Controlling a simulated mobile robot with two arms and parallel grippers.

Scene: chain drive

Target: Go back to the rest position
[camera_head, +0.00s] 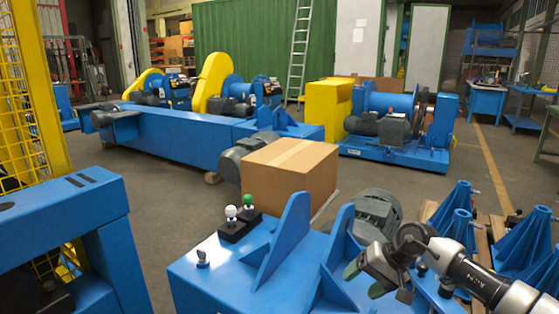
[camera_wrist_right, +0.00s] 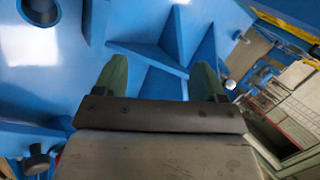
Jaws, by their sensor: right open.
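My right gripper (camera_head: 368,274) is at the lower right of the head view, above the blue machine base (camera_head: 225,268). In the right wrist view its two green fingers (camera_wrist_right: 160,80) stand wide apart with nothing between them. Blue plates and ribs of the machine (camera_wrist_right: 150,45) show beyond the fingers. My left gripper is not in view.
A cardboard box (camera_head: 290,170) stands behind the base. A green-knobbed and a white-knobbed lever (camera_head: 240,220) rise from the base. A grey motor (camera_head: 375,212) is close behind my right gripper. Blue cone stands (camera_head: 458,215) are at the right. Open floor (camera_head: 400,185) lies behind.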

